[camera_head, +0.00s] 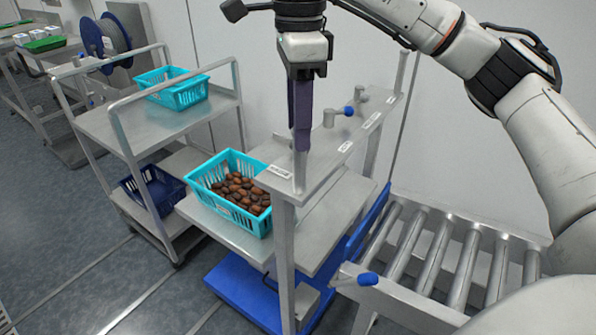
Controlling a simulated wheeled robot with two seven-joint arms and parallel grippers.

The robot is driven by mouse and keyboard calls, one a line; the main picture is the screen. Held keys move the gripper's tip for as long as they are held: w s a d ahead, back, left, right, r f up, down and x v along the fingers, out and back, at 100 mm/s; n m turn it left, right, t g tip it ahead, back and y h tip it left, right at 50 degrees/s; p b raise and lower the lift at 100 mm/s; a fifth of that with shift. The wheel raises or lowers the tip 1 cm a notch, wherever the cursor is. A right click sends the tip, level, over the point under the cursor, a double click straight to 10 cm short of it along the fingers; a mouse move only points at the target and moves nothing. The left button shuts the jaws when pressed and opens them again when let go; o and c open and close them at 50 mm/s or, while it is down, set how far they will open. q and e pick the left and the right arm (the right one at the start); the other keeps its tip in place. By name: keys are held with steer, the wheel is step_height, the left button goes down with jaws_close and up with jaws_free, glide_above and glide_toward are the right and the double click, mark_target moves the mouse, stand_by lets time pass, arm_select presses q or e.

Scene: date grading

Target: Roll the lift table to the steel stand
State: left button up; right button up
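A low blue base (238,290) with a steel top (232,232) above it looks like the lift table. A cyan basket (200,184) of brown dates (240,192) is on the steel top. A narrow steel shelf on posts (330,143), with white labels, rises at its right; I cannot tell whether this is the steel stand. My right gripper (302,148) points down in front of this shelf, its purple fingers seen edge-on. I see nothing held, but cannot tell the gap between the fingers. My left gripper is not in view.
A steel trolley (130,133) with tall handles stands at left, with a cyan basket (180,98) on top and a dark blue basket (160,187) below. A roller conveyor (440,250) is at right. A cable reel (103,38) stands behind. Grey floor (60,250) is clear at front left.

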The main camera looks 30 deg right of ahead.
mark_target(299, 171)
step_height(299, 171, down, 10)
steer(key=shift+r, duration=0.1)
stand_by(0.4)
jaws_close()
